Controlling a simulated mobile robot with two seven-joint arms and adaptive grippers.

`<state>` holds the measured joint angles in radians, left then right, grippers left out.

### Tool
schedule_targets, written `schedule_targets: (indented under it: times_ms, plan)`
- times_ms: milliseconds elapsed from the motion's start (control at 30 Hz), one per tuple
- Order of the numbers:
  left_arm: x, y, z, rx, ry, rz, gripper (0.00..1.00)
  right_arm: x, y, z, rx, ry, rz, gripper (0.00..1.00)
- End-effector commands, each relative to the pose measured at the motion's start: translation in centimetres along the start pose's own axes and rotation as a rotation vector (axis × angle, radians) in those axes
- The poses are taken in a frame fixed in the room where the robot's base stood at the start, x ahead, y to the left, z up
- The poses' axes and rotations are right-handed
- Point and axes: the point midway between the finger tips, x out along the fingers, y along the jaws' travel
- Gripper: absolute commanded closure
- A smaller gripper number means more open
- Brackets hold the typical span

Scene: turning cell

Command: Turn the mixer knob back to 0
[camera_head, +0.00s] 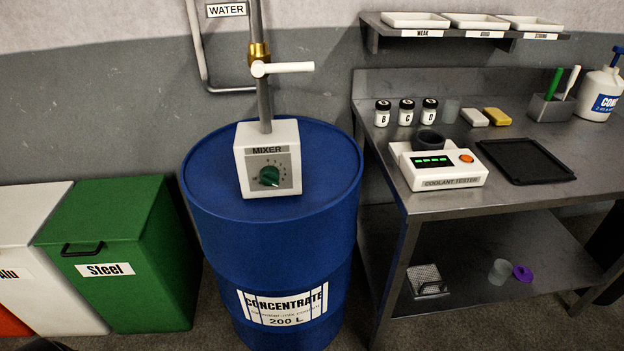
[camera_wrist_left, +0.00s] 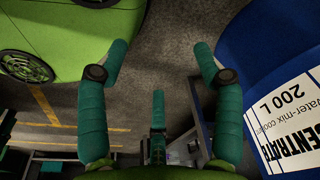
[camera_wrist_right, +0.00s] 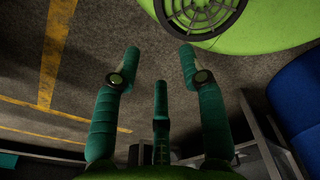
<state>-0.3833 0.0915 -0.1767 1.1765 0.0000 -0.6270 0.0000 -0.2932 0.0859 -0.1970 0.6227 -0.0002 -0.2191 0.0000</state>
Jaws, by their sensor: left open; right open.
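The mixer (camera_head: 260,140) is a white box with a grey face on top of the blue concentrate drum (camera_head: 215,225). Its green knob (camera_head: 269,176) sits on the front face with a dial around it; the numbers are too small to read. Neither gripper shows in the head view. My left gripper (camera_wrist_left: 158,62) is open and empty in the left wrist view, pointing at the floor, with the blue drum (camera_wrist_left: 245,75) to its right. My right gripper (camera_wrist_right: 160,55) is open and empty over the floor in the right wrist view. Both are apart from the mixer.
A pipe with a white-handled valve (camera_head: 285,68) rises behind the mixer. A green steel bin (camera_head: 130,285) stands left of the drum. A metal bench (camera_head: 500,197) with a coolant tester (camera_head: 440,178), bottles and a black tray (camera_head: 525,161) stands right.

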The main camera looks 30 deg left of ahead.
Motion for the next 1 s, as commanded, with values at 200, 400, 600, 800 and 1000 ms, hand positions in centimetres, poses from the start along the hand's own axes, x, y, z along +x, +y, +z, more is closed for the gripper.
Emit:
schedule_targets:
  times_ms: [200,400,600,800,1000]
  plan:
    - [-6.2,-0.6,-6.5,-0.004,0.053,-0.009,0.33,0.5,-0.8,0.9,-0.003,-0.013,-0.011,0.58]
    - [-14.3,-1.9,-11.7,0.078,0.118,-0.058,0.33,0.9,-1.7,1.2,-0.002,-0.018,-0.022,0.58]
    - [-22.9,-6.4,-17.8,0.456,0.216,-0.3,0.33,1.2,-1.4,1.0,-0.002,-0.014,-0.017,0.58]
    - [-29.0,-11.5,-24.0,0.945,0.196,-0.677,0.33,1.3,-0.8,0.9,0.001,-0.012,-0.01,0.58]
    - [-36.0,-16.0,-30.8,1.477,-0.062,-1.16,0.33,1.4,-0.4,0.7,0.002,-0.009,-0.005,0.58]
